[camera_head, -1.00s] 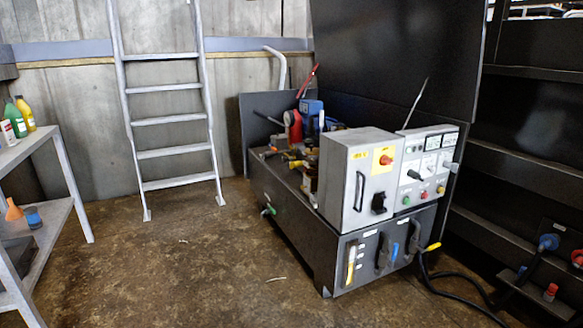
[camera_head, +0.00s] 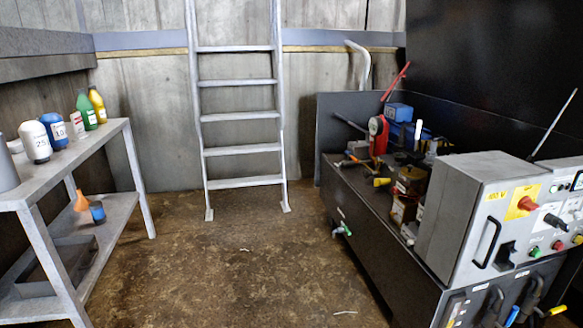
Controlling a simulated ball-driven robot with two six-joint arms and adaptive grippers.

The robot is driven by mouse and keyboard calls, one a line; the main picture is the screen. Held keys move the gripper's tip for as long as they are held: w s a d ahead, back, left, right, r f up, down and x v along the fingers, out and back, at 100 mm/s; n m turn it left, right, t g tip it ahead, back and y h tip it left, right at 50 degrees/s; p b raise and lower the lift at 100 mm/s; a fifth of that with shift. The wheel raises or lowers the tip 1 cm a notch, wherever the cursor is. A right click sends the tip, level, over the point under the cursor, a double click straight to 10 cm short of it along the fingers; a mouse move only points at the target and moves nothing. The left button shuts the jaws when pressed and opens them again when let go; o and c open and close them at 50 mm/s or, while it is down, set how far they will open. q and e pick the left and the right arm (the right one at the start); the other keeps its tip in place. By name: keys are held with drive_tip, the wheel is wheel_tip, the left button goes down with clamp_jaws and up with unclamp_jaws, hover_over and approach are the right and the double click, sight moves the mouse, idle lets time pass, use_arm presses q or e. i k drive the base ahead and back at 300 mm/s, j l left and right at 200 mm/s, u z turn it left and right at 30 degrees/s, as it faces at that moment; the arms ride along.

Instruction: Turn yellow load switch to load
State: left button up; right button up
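The grey control box (camera_head: 468,225) of the compactor unit stands at the right. Its front carries a red knob on a yellow plate (camera_head: 519,205) and a black selector handle (camera_head: 554,221). A yellow-ended lever (camera_head: 556,310) sticks out low at the right edge, on the dark lower panel. Another yellow handle (camera_head: 381,182) lies among the parts on top of the unit. Labels are too small to read, so I cannot tell which one is the load switch or its setting. Neither gripper is in view.
A grey shelf table (camera_head: 75,162) with several bottles stands at the left. A ladder (camera_head: 240,115) leans against the back wall. A black panel (camera_head: 480,80) rises behind the unit.

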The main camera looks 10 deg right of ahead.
sight(378, 181)
drive_tip(key=i+z, duration=0.1)
drive_tip(key=i, duration=0.6)
drive_tip(key=i+j, duration=0.15)
drive_tip(key=i, duration=0.55)
drive_tip(key=i+j+z, duration=0.15)
drive_tip(key=i, duration=0.55)
